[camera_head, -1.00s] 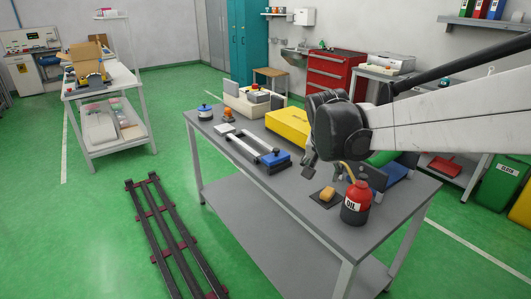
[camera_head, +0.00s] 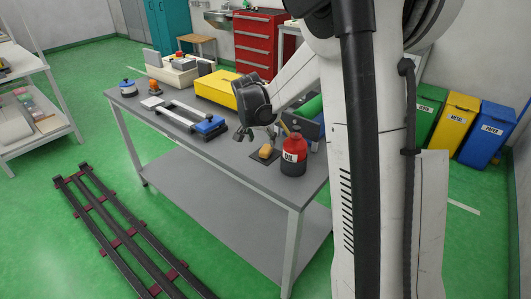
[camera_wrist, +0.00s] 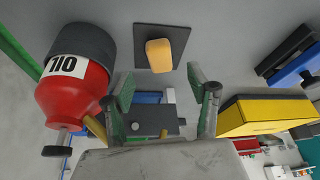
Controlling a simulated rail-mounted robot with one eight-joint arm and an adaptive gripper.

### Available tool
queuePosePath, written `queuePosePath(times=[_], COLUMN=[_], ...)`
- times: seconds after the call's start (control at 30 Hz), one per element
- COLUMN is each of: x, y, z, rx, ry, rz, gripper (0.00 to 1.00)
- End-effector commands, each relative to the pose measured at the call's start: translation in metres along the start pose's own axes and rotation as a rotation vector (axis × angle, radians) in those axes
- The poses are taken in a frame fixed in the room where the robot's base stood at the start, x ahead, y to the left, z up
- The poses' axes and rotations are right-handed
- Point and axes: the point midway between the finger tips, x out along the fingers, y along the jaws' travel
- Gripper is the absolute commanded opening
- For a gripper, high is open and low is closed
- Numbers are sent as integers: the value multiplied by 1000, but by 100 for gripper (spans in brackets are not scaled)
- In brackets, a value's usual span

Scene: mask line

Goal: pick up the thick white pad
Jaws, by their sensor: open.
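I cannot clearly identify a thick white pad. A bulky white item (camera_head: 12,126) lies on the lower shelf at the left edge of the head view, partly cut off. My gripper (camera_head: 257,135) is over the near part of the bench, far from the shelf item. In the wrist view my gripper (camera_wrist: 163,85) is open and empty. Its fingers frame an orange-yellow block (camera_wrist: 158,55) on a dark square mat (camera_wrist: 169,30), without visibly touching it.
The red oil can (camera_head: 293,157) stands close beside my gripper. Dark rails (camera_head: 120,235) lie on the open green floor. Bins stand at right.

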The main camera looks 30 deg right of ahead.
Motion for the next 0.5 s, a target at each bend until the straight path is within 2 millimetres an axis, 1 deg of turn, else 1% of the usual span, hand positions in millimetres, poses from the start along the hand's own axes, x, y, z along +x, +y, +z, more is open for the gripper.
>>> queuePosePath(times=[0.03, 0.1, 0.2, 0.37, 0.5], x=[9, 18, 24, 30, 44], y=[0, 0, 0, 0, 1], z=[0, 0, 0, 0, -2], rx=[1, 1, 1, 1, 1], ry=[0, 0, 0, 0, 0], rz=[0, 0, 0, 0, 0], gripper=[54, 54, 54, 54, 54])
